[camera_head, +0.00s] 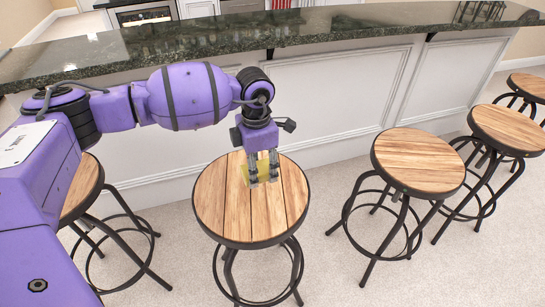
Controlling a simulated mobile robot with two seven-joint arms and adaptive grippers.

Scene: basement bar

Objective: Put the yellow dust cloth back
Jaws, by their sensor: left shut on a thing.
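The yellow dust cloth (245,174) shows as a small yellow patch at the fingers of my left gripper (263,180), over the wooden seat of a round bar stool (225,207). My left gripper points down and is shut on the cloth. Its fingers and wrist hide part of the cloth. I cannot tell whether the cloth touches the seat or hangs just above it. My right gripper is not in view.
A dark stone bar counter (330,31) with white panelling runs behind the stools. Another stool (418,160) stands to the right, with more stools beyond it. One stool (82,187) is partly behind my left arm. A dark wire rack (480,11) stands on the counter.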

